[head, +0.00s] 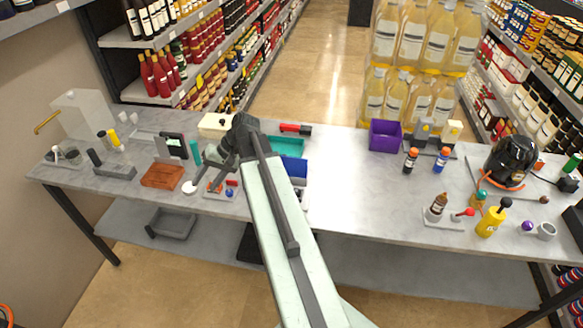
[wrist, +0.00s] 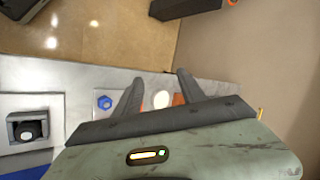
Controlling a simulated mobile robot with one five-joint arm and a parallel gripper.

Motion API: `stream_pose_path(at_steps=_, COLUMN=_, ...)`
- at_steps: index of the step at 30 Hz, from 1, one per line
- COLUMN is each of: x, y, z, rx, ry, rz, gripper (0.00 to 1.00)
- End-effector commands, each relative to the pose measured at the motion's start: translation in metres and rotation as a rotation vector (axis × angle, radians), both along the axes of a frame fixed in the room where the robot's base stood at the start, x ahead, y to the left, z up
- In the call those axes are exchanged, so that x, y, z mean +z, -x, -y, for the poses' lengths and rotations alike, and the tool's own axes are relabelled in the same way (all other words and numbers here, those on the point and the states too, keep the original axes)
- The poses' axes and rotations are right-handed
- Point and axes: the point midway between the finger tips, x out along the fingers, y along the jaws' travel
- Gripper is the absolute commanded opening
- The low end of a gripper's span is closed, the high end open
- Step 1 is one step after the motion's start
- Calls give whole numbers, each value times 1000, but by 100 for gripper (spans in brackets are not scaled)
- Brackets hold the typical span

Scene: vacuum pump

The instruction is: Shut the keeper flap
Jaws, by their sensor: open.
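I cannot pick out the keeper flap for certain in either view. A small grey plate with a blue knob (head: 229,192) and a red piece (head: 231,182) lies on the table below my gripper (head: 218,165). The blue knob also shows in the wrist view (wrist: 104,102), left of the fingers. My gripper (wrist: 158,88) is open and empty, its two dark fingers apart above the table's front part. A white disc (wrist: 161,99) shows between the fingers; it is also in the head view (head: 189,187). My arm hides part of the table's middle.
A brown-orange block (head: 163,175) lies left of the white disc. A blue bin (head: 294,167) and a teal tray (head: 286,146) stand right of my gripper. A black housing with a round knob (wrist: 30,128) is in the wrist view.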

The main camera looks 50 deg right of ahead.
Motion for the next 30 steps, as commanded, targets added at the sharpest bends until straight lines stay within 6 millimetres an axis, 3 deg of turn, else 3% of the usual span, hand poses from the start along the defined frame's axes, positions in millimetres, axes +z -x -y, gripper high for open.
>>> stream_pose_path(at_steps=1, x=-8, y=-3, z=49, rx=-91, ry=-81, rz=58, gripper=47)
stream_pose_path(at_steps=6, x=24, y=19, z=185, rx=-332, ry=-310, rz=290, gripper=47)
stream_pose_path(at_steps=10, x=42, y=56, z=268, rx=-462, ry=-420, rz=448, gripper=47)
stream_pose_path(at_steps=13, x=36, y=98, z=326, rx=-543, ry=-506, rz=565, gripper=47)
stream_pose_path(at_steps=17, x=13, y=131, z=347, rx=-560, ry=-593, rz=613, gripper=47)
stream_pose_path(at_steps=24, x=-36, y=158, z=341, rx=-523, ry=-698, rz=581, gripper=47)
stream_pose_path(at_steps=30, x=-43, y=165, z=338, rx=-507, ry=-726, rz=560, gripper=47)
